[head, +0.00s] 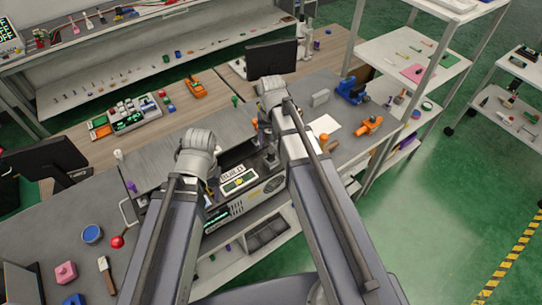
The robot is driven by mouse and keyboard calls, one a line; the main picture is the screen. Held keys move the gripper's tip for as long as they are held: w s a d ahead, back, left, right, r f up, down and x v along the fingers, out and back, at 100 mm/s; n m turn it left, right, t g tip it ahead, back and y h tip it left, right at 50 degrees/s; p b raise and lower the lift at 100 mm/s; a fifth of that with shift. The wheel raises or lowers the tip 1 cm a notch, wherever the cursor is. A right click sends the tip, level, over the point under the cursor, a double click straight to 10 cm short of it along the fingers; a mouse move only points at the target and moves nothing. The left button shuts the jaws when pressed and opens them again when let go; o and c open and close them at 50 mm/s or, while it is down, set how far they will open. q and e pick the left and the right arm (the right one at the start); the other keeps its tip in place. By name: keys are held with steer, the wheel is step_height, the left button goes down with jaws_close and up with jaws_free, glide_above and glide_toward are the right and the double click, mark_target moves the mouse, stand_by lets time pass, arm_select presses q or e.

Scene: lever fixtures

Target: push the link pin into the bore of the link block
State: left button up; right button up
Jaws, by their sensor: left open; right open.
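My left gripper (211,186) is largely hidden behind its own wrist and forearm, at the left side of a grey fixture unit (272,187) on the bench. My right gripper (262,130) is also mostly covered by its wrist and arm, over the back of the unit. Both are open, and I see nothing held. The unit carries a lit panel (239,181), a lettered plate (231,170) and a dark upright part (271,157). I cannot pick out the link pin or the link block; they are too small or hidden by my arms.
A blue round container (92,234), a red ball-like knob (117,242), a pink block (66,273) and a brush (105,275) lie at left. A monitor (271,58), a blue vise (352,90) and an orange tool (369,125) stand at back and right.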

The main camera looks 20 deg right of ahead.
mark_target(271, 151)
step_height(271, 151, down, 5)
steer(key=b, duration=0.5)
steer(key=shift+s+f, duration=0.1)
steer(key=shift+s, duration=0.05)
jaws_close()
